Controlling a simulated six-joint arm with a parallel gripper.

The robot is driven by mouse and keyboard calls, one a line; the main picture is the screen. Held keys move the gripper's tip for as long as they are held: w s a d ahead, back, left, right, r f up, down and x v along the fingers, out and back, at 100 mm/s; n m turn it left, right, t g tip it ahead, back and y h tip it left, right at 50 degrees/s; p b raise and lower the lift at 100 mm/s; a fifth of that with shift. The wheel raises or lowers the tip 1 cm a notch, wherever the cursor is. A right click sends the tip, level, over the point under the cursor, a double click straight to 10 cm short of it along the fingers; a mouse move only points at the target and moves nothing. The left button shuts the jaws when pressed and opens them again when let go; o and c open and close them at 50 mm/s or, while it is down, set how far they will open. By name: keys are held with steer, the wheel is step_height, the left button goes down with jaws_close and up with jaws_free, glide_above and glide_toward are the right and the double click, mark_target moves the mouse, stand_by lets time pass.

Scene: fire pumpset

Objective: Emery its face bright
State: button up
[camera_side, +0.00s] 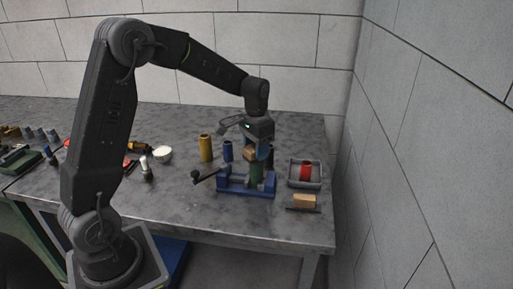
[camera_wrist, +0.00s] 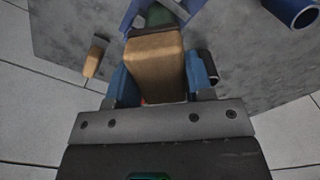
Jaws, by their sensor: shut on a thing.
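My gripper (camera_side: 258,148) is shut on a tan block (camera_wrist: 155,66), which sits between its blue fingers in the wrist view. The block also shows in the side view (camera_side: 249,155). Just below it a green cylindrical piece (camera_side: 256,172) stands upright in a blue vise (camera_side: 232,184). In the wrist view a bit of the green piece (camera_wrist: 158,14) shows beyond the block's end. The block hides most of the green piece's top face there. I cannot tell whether block and face touch.
A yellow cylinder (camera_side: 206,148) and a blue cylinder (camera_side: 228,151) stand behind the vise. To its right are a grey tray (camera_side: 319,184) with a red cylinder (camera_side: 305,170) and another tan block (camera_side: 304,201).

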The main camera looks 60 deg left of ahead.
steer(key=shift+s, duration=1.35)
steer(key=shift+w, duration=0.1)
steer(key=shift+w, duration=2.7)
steer(key=shift+s, duration=2.8)
steer(key=shift+w, duration=2.8)
